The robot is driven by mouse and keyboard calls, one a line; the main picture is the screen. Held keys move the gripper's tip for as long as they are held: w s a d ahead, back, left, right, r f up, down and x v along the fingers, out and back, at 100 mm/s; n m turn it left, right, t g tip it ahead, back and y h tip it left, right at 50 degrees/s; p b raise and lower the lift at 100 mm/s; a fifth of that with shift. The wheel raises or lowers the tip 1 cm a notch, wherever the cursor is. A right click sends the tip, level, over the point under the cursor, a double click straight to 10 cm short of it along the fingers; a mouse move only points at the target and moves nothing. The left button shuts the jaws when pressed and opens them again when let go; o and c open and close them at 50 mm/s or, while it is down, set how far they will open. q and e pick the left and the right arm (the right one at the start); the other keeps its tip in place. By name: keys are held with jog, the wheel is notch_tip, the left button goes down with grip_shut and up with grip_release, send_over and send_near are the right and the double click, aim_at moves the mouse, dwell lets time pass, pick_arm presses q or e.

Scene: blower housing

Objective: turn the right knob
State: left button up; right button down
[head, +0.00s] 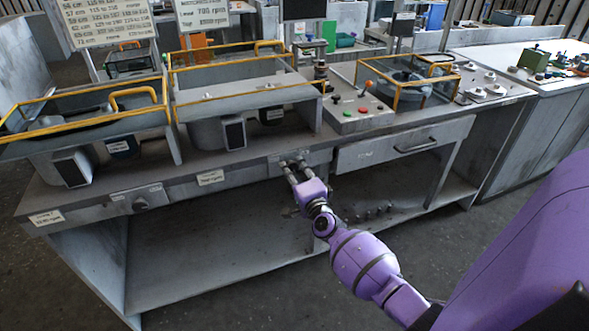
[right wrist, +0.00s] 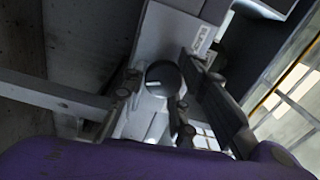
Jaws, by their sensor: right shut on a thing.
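The right knob sits on the front panel of the grey workbench and shows as a dark round knob (right wrist: 163,77) between the fingers in the right wrist view. In the head view it is mostly hidden behind my right gripper (head: 292,163), whose two fingers reach the panel from the front. My right gripper (right wrist: 165,88) is shut on the right knob, with one finger on each side of it. Another knob (head: 140,203), on the left of the same bench front, stands clear of the gripper. My left gripper is not in view.
The bench drawer (head: 400,146) is right of the gripper, above an open lower shelf (head: 225,235). Yellow-railed blower housings (head: 245,90) and a control box with coloured buttons (head: 352,108) stand on top. The floor in front is free.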

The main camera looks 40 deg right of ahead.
jog(key=n, duration=0.2)
jog(key=f+n+p, duration=0.1)
jog(key=n, duration=0.1)
jog(key=shift+s, duration=0.2)
jog(key=n+p, duration=0.1)
jog(key=n, duration=0.4)
jog(key=shift+d+r+p, duration=0.1)
jog(key=shift+d+p, duration=0.05)
jog(key=shift+p, duration=0.15)
jog(key=shift+d+n, duration=0.1)
jog(key=shift+n, duration=0.9)
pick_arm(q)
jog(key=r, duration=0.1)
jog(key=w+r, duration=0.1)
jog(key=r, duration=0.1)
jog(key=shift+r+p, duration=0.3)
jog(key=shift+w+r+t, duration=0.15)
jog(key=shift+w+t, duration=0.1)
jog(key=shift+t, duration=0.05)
pick_arm(e)
jog(key=shift+s+d+n, duration=0.1)
jog(key=shift+d+n, duration=0.05)
jog(key=shift+n, duration=0.25)
jog(key=c, duration=1.5)
grip_release()
jog(key=shift+c, duration=0.2)
jog(key=shift+r, duration=0.1)
jog(key=shift+r, duration=0.1)
